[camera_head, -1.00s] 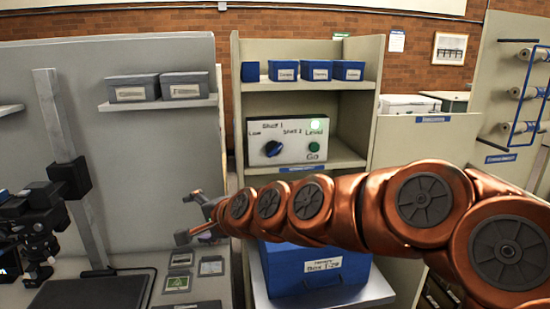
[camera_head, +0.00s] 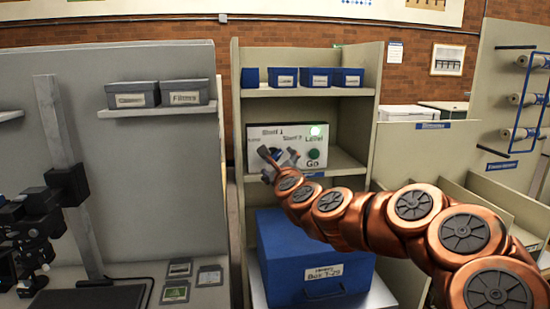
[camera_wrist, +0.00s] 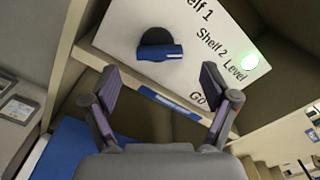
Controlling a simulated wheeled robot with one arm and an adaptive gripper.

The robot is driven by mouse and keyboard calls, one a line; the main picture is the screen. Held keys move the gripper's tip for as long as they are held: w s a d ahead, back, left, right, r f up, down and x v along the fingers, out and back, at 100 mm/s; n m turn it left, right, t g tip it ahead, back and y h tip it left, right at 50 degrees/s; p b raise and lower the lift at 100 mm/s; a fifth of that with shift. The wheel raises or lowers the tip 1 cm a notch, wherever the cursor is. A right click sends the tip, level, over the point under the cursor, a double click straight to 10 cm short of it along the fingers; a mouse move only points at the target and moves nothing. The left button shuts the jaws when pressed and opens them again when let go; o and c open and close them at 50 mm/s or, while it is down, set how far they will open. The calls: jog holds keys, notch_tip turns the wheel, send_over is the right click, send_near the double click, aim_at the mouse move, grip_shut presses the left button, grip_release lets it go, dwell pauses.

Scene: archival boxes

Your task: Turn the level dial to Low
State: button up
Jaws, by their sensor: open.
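The level dial, a blue knob with a dark round base (camera_wrist: 160,52), sits on a white control panel (camera_wrist: 120,38). In the wrist view its handle lies nearly level across the picture, apart from my gripper. My gripper (camera_wrist: 160,85) is open, its two fingers spread in front of and below the dial. In the head view my gripper (camera_head: 280,158) is in front of the panel (camera_head: 258,132) and hides most of the dial. The labels Shelf 1, Shelf 2, Level and Go show beside it. A green light (camera_head: 316,131) is lit above Level, and a green Go button (camera_head: 313,154) is below.
The panel stands on a shelf with a raised front lip (camera_wrist: 165,98). Small blue boxes (camera_head: 318,77) stand on the shelf above. A large blue box (camera_head: 290,262) stands below. Side walls of the shelf unit flank the panel.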

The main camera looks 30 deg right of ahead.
aim_at(275, 157)
jog(key=shift+p+x, duration=0.35)
jog(key=shift+x, duration=2.05)
jog(key=shift+a, duration=0.1)
jog(key=c, duration=1.2)
